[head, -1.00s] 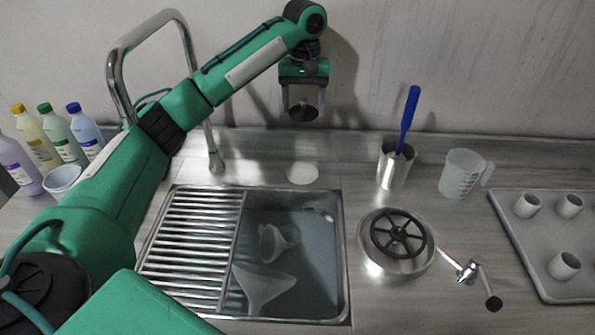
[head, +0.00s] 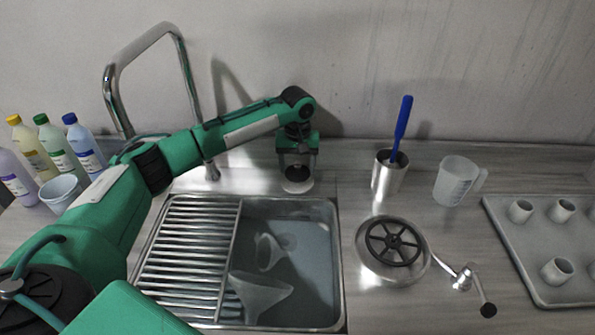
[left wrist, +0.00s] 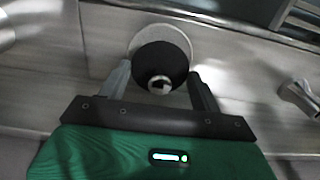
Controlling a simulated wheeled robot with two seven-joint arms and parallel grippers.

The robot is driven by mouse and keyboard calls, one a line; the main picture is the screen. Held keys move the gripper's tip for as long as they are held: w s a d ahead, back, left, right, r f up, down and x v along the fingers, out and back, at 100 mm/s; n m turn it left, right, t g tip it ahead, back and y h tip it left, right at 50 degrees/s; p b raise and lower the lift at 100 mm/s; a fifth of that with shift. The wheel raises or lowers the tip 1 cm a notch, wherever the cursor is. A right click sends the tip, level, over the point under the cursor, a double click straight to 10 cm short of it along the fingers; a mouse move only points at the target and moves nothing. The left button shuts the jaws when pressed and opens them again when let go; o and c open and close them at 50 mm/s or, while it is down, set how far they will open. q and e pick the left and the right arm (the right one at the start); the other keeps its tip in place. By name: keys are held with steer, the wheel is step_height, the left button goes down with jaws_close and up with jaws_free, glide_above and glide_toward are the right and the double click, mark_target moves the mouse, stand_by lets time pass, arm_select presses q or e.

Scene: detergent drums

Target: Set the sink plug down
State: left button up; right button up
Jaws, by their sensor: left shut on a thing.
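The sink plug (left wrist: 160,66) is a dark round disc with a small metal ring on its top. In the left wrist view it sits between the two fingers of my left gripper (left wrist: 160,84), which is shut on it. In the head view my left gripper (head: 297,176) is behind the sink, low over a pale round disc (head: 298,187) on the counter. The plug (head: 296,173) shows dark between the fingers there. The pale disc (left wrist: 166,33) shows past the plug's edge in the left wrist view. I cannot tell whether the plug touches it. My right gripper is not in view.
The sink (head: 333,270) holds two funnels, with a slatted rack (head: 190,255) over its left side. A tall tap (head: 108,90) rises behind. A steel cup (head: 388,178) with a blue-handled tool, a jug (head: 455,182) and a handwheel lid (head: 394,243) stand right.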

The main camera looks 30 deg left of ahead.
mark_target(297, 171)
arm_select(q)
step_height(297, 171, down, 3)
steer(key=shift+r, duration=0.2)
steer(key=shift+f, duration=0.1)
steer(key=o, duration=1)
steer(key=shift+f, duration=0.1)
step_height(297, 171, up, 12)
steer(key=shift+f+b, duration=0.2)
steer(key=shift+b, duration=0.35)
steer(key=shift+r, duration=0.35)
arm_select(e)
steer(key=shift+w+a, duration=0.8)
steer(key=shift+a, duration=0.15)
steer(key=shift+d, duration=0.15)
